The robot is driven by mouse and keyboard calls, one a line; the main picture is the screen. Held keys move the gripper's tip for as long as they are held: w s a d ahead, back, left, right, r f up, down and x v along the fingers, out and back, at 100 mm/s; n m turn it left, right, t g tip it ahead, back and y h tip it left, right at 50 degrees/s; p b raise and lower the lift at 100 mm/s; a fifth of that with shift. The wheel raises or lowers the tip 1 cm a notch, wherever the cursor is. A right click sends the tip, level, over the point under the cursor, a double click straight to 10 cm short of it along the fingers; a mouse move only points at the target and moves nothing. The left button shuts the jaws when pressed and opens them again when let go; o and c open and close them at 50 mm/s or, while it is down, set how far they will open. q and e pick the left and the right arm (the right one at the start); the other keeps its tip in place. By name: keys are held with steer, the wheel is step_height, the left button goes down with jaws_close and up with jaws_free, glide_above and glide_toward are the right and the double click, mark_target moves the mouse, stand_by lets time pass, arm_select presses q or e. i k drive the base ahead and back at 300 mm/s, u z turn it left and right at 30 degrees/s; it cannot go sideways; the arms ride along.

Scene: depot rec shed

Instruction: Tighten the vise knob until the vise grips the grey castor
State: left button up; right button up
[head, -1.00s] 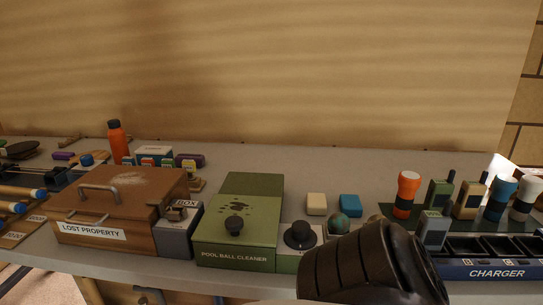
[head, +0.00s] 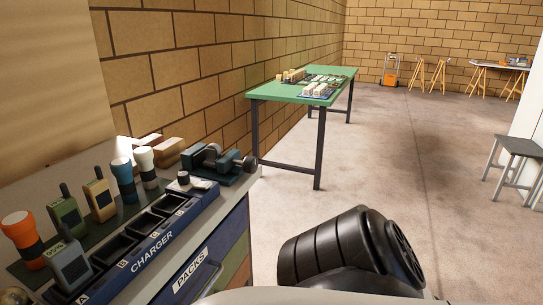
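A dark teal vise-like device (head: 222,176) sits at the far right end of the bench, close to its corner. A dark round knob-like part (head: 248,163) sticks out at its right side. Dark grey rounded shapes (head: 210,154) sit at its top; I cannot tell which of them is the castor or whether the jaws touch it. A small white piece with a dark top (head: 183,178) is just in front of the device. Neither of my grippers shows; only a black link of my arm fills the bottom middle.
A charger rack (head: 152,243) with empty slots, radios (head: 100,197) and torches (head: 124,178) line the bench left of the device. Wooden blocks (head: 168,150) lie behind it. A green table (head: 304,92) stands beyond. The floor (head: 410,170) to the right is open, with a stool (head: 517,148) at the edge.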

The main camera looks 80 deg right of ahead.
mark_target(249, 165)
steer(key=z, duration=2.35)
